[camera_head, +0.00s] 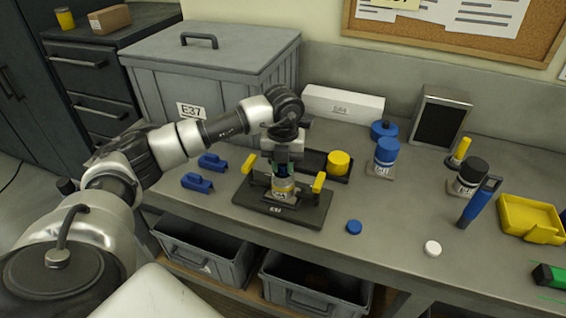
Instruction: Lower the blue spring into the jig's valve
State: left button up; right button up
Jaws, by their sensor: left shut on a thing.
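The jig (253,208) is a dark plate on the bench with yellow clamp handles at its left and right. The valve (284,192) stands upright in its middle, pale with a yellow band. My left gripper (281,170) points down right above the valve and is shut on a small dark bluish thing, which I take for the blue spring (280,170). The fingers hide most of it. I cannot tell whether its lower end touches the valve or is inside it. My right gripper is out of view.
A black tray (313,158) with a yellow cylinder (340,163) stands close behind the jig. Blue clamps (197,182) lie to its left, a blue cap (354,227) to its right. A large grey bin (215,65) is behind.

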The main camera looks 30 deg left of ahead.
pick_arm(q)
jog(key=o, duration=1)
jog(key=shift+f, duration=0.1)
notch_tip(320, 180, up, 10)
jog(key=shift+f+b, duration=0.15)
jog(key=shift+b, duration=1.05)
jog(key=shift+r, duration=0.7)
jog(key=shift+d+f, duration=0.1)
